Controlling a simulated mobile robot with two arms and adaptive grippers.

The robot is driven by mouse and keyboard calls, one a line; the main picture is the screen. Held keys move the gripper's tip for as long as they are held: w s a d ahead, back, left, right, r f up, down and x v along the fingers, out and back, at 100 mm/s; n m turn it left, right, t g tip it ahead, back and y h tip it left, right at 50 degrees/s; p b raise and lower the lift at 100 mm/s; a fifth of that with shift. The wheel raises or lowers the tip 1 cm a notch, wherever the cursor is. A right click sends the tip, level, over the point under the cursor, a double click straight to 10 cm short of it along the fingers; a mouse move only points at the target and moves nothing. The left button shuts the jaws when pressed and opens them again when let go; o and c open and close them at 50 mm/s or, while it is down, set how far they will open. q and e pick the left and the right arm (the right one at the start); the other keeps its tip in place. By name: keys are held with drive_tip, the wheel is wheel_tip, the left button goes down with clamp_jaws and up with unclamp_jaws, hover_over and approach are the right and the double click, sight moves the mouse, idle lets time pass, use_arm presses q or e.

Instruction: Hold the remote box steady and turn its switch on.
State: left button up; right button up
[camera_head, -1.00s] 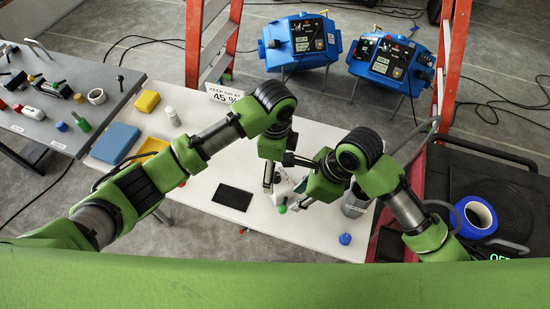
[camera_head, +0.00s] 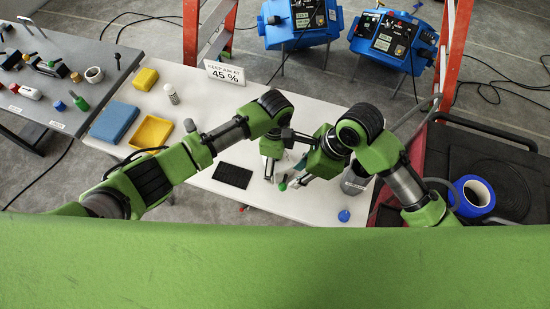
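A small, partly hidden light-coloured item with a green knob (camera_head: 282,187) sits between my two grippers over the white table (camera_head: 310,207). It may be the remote box, but its body and switch are mostly hidden by my arms. My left gripper (camera_head: 268,177) points down on its left side, just right of a black mat (camera_head: 233,176). My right gripper (camera_head: 291,184) reaches down and left from the right side, close to the green knob. The two grippers are very near each other. Whether either one touches the item is too small to tell.
A blue knob (camera_head: 344,215) lies near the front edge. Orange ladder legs (camera_head: 191,35) stand behind.

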use_arm(q)
drive_tip(key=c, duration=1.3)
drive_tip(key=shift+c, duration=0.2)
use_arm(e)
drive_tip(key=c, duration=0.4)
use_arm(q)
drive_tip(key=shift+a, duration=0.1)
use_arm(e)
drive_tip(key=shift+n, duration=0.4)
drive_tip(key=d+r, duration=0.1)
drive_tip(key=d, duration=0.1)
drive_tip(key=d+r, duration=0.1)
drive_tip(key=d, duration=0.1)
drive_tip(key=w+d+r, duration=0.1)
drive_tip(key=d+r, duration=0.1)
clamp_jaws()
use_arm(q)
drive_tip(key=shift+s, duration=0.1)
use_arm(e)
drive_tip(key=d+r+n+h, duration=0.1)
drive_tip(key=d+r, duration=0.4)
drive_tip(key=d, duration=0.2)
drive_tip(key=shift+s+r+n+g, duration=0.2)
drive_tip(key=shift+s+n+g, duration=0.1)
drive_tip(key=shift+s, duration=0.15)
